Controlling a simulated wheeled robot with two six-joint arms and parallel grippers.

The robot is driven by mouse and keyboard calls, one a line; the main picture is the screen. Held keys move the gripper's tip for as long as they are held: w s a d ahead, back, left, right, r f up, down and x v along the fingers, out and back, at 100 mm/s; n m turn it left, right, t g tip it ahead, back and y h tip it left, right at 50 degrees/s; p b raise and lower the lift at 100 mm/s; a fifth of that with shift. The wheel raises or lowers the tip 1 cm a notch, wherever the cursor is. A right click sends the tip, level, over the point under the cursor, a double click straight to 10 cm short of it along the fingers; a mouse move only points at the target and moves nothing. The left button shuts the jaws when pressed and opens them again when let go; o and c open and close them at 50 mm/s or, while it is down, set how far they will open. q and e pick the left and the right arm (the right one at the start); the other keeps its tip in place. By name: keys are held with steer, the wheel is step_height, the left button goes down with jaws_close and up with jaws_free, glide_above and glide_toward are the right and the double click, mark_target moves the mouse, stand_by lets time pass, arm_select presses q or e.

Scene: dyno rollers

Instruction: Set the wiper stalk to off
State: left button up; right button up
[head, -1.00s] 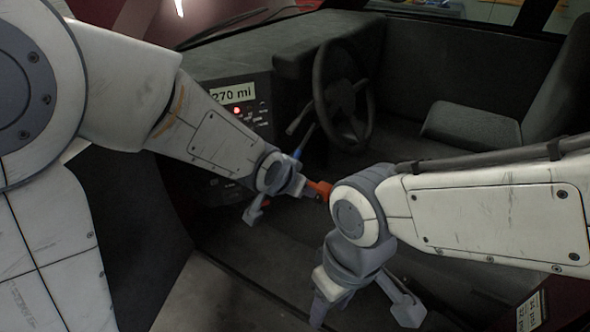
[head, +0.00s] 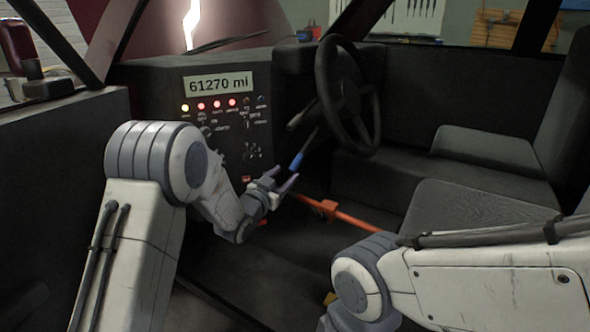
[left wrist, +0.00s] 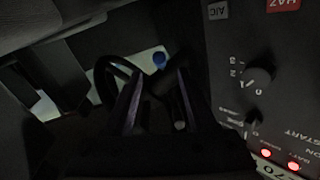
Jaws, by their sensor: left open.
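A short dark stalk (head: 301,119) sticks out to the left of the steering wheel (head: 325,85). A lever with a blue tip (head: 296,162) hangs below it. I cannot tell which one is the wiper stalk, and no off mark on it is readable. My left gripper (head: 286,178) is open and empty, just below the blue tip, pointing up at it.
The dashboard (head: 225,120) with its 61270 mi display, lit lamps and knobs is close left of my left gripper. An orange bar (head: 352,217) runs to the right behind it. Seats (head: 455,215) fill the right. A rotary knob (left wrist: 259,80) shows in the wrist view.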

mark_target(292, 167)
arm_select(q)
steer(key=b+x, duration=0.1)
steer(key=x, duration=0.7)
jaws_close()
steer(key=shift+s+a, duration=0.1)
stand_by(1.2)
